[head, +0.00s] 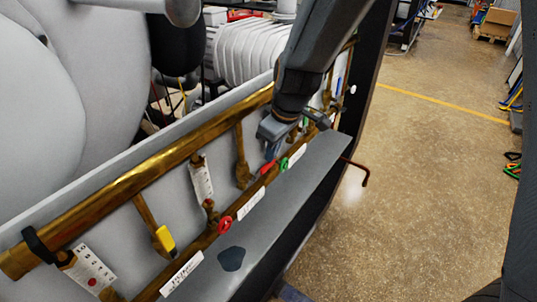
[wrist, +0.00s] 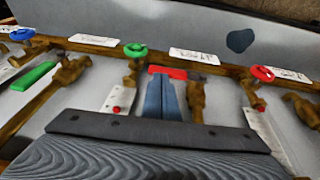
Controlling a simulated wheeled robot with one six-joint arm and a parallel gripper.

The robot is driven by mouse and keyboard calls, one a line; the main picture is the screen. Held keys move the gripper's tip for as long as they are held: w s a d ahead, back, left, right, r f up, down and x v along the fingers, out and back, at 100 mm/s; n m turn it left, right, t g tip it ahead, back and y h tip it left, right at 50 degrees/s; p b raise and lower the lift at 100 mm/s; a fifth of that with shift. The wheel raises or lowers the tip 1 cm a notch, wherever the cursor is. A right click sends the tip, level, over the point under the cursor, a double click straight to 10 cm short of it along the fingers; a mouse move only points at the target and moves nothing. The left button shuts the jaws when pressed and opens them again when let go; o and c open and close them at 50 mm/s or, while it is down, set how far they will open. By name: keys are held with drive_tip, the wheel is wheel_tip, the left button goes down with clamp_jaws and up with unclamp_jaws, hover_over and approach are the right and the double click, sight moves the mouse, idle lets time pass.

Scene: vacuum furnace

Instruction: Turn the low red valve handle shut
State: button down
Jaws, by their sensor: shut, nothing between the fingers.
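A red lever handle (head: 268,167) sits low on the brass pipework, just above the lower pipe. In the wrist view the red lever (wrist: 167,72) lies crosswise right at the tips of my gripper (wrist: 164,84), roughly along the lower pipe. My gripper (head: 271,150) is shut with nothing between its fingers, pointing down at the lever. Whether the tips touch it I cannot tell. A round red handwheel (head: 225,224) is on the lower pipe, nearer the camera; it also shows at right in the wrist view (wrist: 262,73).
A green handwheel (head: 284,163) is close beside the lever. A thick brass pipe (head: 150,174) runs above, with a yellow handle (head: 165,239) near the front. A grey ledge (head: 290,190) lies below the valves. Open floor (head: 430,140) is to the right.

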drive_tip(key=shift+r, duration=0.1)
idle(0.4)
drive_tip(key=w+r+p+v, duration=0.1)
drive_tip(key=w+p+v, duration=0.15)
drive_tip(key=v, duration=1.15)
drive_tip(key=s+d+f+m, duration=0.4)
drive_tip(key=d, duration=0.3)
drive_tip(key=s+d+f+m+g+h, duration=0.1)
drive_tip(key=s+d+f+m, duration=0.3)
drive_tip(key=d, duration=0.3)
drive_tip(key=s+d+f+m+h, duration=0.1)
drive_tip(key=s+d+f+m, duration=0.2)
drive_tip(key=d, duration=0.4)
drive_tip(key=shift+s+f+m+b, duration=0.4)
drive_tip(key=shift+s+f, duration=0.2)
drive_tip(key=shift+s, duration=0.4)
